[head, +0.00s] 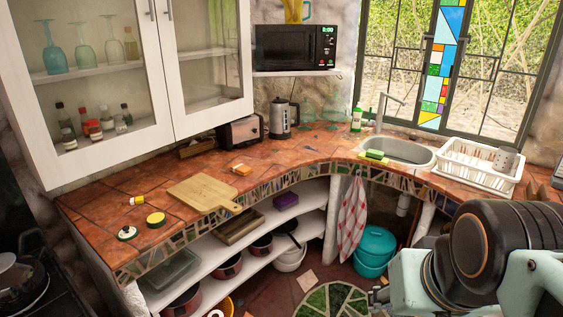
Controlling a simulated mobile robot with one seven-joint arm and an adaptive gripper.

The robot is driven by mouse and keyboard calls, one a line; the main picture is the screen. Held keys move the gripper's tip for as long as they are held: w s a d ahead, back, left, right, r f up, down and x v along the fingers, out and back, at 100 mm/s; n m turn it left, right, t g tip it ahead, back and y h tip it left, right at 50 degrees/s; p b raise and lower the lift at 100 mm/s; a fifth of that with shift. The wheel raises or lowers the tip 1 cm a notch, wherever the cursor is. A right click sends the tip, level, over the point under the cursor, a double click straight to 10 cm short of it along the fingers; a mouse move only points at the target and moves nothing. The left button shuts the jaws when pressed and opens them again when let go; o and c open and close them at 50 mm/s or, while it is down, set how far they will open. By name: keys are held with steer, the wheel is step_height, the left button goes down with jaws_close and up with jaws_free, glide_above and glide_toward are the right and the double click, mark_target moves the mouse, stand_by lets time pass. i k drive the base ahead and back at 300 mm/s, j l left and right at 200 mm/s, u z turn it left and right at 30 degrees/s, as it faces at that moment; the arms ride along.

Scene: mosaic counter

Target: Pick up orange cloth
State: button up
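A small folded orange item (242,169), which looks like the orange cloth, lies flat on the tiled counter (150,188), just behind the wooden cutting board. It is small in view, so its folds cannot be made out. Nothing lies on top of it. My arm (490,245) fills the lower right corner, well to the right of the cloth and apart from it. I cannot make out my gripper's fingers in this view.
A cutting board (205,192) lies at the counter edge. Yellow-topped round tins (156,219) and a small bottle (137,200) lie to the left. A toaster (240,132) and kettle (283,119) stand behind. The cabinet (205,120) overhangs the left counter. A dish rack (478,168) stands right.

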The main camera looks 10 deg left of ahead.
mark_target(240, 168)
steer(key=i+u, duration=0.1)
steer(key=u, duration=0.6)
steer(key=i+l+u, duration=0.15)
steer(key=i+u, duration=0.25)
steer(key=i+l+u, duration=0.15)
steer(key=u, duration=0.25)
steer(key=i+l+u, duration=0.2)
steer(key=l, duration=0.35)
steer(key=i+l+u, duration=0.1)
steer(key=i+l, duration=0.15)
steer(key=l, duration=0.15)
steer(key=i+l+u, duration=0.1)
steer(key=l, duration=0.25)
steer(key=i+l, duration=0.35)
steer(key=l, duration=0.3)
steer(key=i+l+u, duration=0.1)
steer(key=l, duration=0.25)
steer(key=l+u, duration=0.2)
steer(key=l, duration=0.4)
steer(key=k+j+u, duration=0.35)
steer(key=k+l, duration=0.05)
steer(key=k, duration=0.1)
